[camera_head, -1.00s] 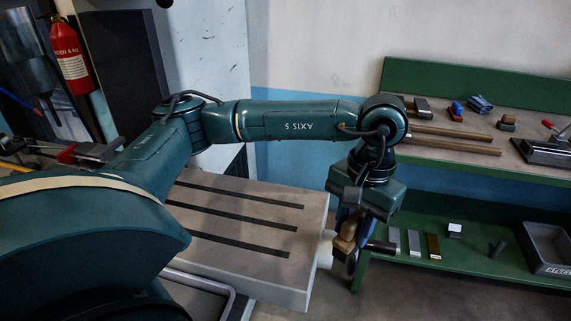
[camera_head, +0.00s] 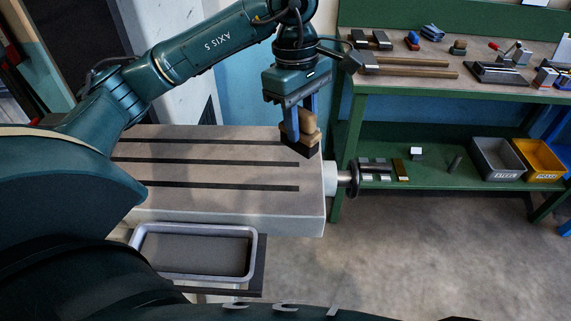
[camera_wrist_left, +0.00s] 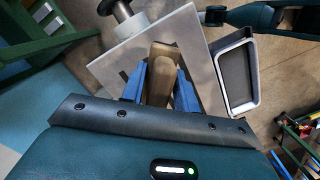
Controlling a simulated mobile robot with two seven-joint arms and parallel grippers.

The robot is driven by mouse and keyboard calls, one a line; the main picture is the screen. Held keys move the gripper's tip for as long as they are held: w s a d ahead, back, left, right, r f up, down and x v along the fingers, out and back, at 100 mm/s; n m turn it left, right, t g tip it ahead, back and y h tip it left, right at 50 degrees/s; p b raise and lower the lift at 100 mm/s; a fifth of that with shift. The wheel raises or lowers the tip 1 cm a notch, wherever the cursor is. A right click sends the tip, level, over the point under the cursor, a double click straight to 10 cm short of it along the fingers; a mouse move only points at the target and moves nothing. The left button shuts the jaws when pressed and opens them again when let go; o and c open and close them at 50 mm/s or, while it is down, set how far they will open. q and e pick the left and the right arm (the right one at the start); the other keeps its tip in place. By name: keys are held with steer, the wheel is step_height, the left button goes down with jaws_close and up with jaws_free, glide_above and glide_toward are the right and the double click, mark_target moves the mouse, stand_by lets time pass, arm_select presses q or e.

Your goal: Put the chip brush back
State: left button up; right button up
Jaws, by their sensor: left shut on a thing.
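My left gripper (camera_head: 302,122) is shut on the chip brush (camera_head: 309,134), which has a tan wooden body and a dark bristle end pointing down. The brush is over the right end of the slotted machine table (camera_head: 220,176); I cannot tell whether its bristles touch the table. In the left wrist view the brush's wooden body (camera_wrist_left: 159,76) shows between the blue fingers, with the pale table behind it; its bristles are hidden there. My right gripper is not in view.
A metal-rimmed tray (camera_head: 252,262) sits along the table's near side. A handwheel (camera_head: 350,178) sticks out at its right end. The green bench (camera_head: 455,88) behind carries bars, blocks and tools. Its lower shelf holds a grey bin (camera_head: 499,160) and a yellow bin (camera_head: 540,160). The floor at right is clear.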

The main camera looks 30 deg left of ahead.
arm_select(q)
steer(key=n, duration=0.1)
steer(key=a+r+n, duration=0.1)
steer(key=n, duration=0.2)
steer(key=shift+w+a+r+n+t, duration=0.25)
steer(key=shift+a+r+n+t, duration=0.05)
steer(key=shift+a+n, duration=0.1)
steer(key=n, duration=0.1)
steer(key=a+n, duration=0.1)
steer(key=shift+w+r+n, duration=0.1)
steer(key=shift+r+n, duration=0.2)
steer(key=shift+r, duration=0.05)
steer(key=shift+f+n, duration=0.1)
steer(key=shift+n, duration=0.2)
step_height(320, 180, down, 10)
steer(key=shift+a+r, duration=0.1)
steer(key=shift+r, duration=0.1)
steer(key=shift+f, duration=0.25)
steer(key=o, duration=0.9)
steer(key=shift+r, duration=0.1)
steer(key=shift+o, duration=0.2)
